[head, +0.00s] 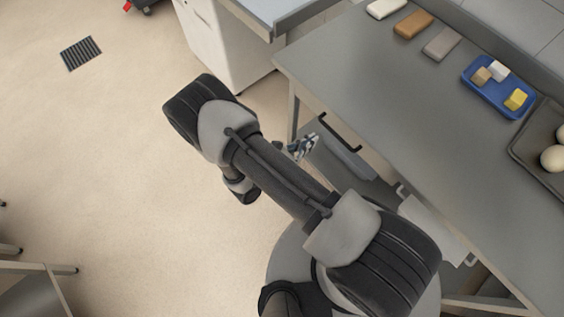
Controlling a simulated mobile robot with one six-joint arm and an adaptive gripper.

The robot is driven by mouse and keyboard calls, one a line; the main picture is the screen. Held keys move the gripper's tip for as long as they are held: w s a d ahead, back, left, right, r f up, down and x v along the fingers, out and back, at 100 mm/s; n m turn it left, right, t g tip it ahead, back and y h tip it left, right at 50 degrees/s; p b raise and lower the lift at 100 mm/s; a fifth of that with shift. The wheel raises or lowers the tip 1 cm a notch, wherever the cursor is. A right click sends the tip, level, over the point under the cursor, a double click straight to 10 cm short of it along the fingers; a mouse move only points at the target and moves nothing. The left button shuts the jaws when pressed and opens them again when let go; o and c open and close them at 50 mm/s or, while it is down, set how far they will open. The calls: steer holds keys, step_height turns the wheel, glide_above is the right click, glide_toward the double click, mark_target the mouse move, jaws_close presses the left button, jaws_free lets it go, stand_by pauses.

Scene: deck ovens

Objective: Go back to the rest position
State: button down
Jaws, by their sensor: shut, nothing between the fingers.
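My arm crosses the middle of the head view, folded, with its elbow at the upper left. My gripper (303,147) shows as a small striped grey and dark shape just beyond the long arm link, partly hidden by it. It is shut, with nothing seen in it. It is beside the left end of the grey worktable (365,85), in front of the table's leg and lower shelf area.
On the worktable are white, brown and grey blocks (414,25), a blue tray (479,87) with small blocks, and a dark tray (519,150) with pale round pieces. A white cabinet (222,45) stands beyond. The floor (110,150) at left is open, with a drain grate (80,53).

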steer(key=p+v, duration=0.1)
steer(key=v, duration=0.7)
steer(key=shift+a, duration=0.35)
steer(key=shift+s, duration=0.1)
steer(key=d+r+m+g+y, duration=0.25)
steer(key=r+m+g, duration=0.35)
steer(key=r, duration=0.5)
steer(key=d+r+m+g+y, duration=0.1)
steer(key=d+r+m+g, duration=0.25)
steer(key=r+m, duration=0.5)
steer(key=s+d+r+m+t+y, duration=0.1)
steer(key=s+r+m+y, duration=0.3)
steer(key=r, duration=0.5)
steer(key=s+d+r+m+t+y, duration=0.2)
steer(key=s+r+m+t+y, duration=0.2)
steer(key=r, duration=0.6)
steer(key=shift+s+m+y, duration=0.55)
steer(key=shift+s+m, duration=0.8)
steer(key=shift+s, duration=0.25)
